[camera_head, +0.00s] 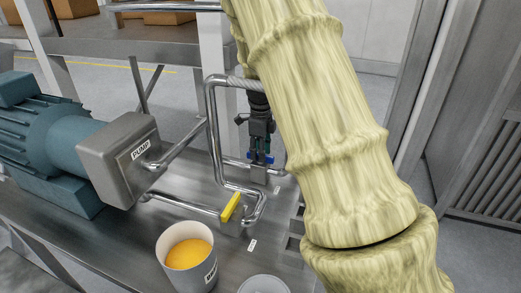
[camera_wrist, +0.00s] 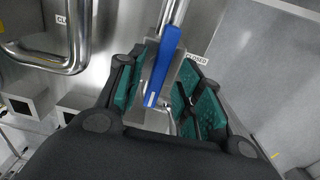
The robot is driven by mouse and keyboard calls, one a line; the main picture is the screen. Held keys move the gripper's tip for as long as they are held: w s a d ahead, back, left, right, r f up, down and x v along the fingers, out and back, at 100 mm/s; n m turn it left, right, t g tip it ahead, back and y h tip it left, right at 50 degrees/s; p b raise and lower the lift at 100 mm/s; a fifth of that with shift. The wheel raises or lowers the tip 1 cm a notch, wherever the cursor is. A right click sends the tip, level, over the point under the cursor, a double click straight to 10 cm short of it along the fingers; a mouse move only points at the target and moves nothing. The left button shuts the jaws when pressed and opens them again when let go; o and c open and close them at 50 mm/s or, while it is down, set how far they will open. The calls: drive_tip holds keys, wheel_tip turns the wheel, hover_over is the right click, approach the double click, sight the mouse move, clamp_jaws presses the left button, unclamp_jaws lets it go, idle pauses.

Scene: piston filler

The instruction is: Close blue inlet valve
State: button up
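The blue inlet valve handle (camera_wrist: 164,66) shows in the wrist view on a grey valve body, on a steel pipe. It lies between the green-padded fingers of my gripper (camera_wrist: 160,93), which are spread with a gap visible on the handle's right; contact on the left cannot be told. A "CLOSED" label (camera_wrist: 197,59) sits just right of the handle. In the head view my gripper (camera_head: 260,152) points down at the blue handle (camera_head: 263,158), partly hidden behind my arm.
A yellow valve handle (camera_head: 230,207) is on the lower pipe. A cup of orange liquid (camera_head: 186,251) stands at the front. A blue-green motor (camera_head: 45,130) and grey pump (camera_head: 122,158) fill the left. Steel pipes (camera_head: 213,120) rise close to my gripper.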

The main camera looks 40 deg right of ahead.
drive_tip(key=shift+f, duration=0.6)
clamp_jaws()
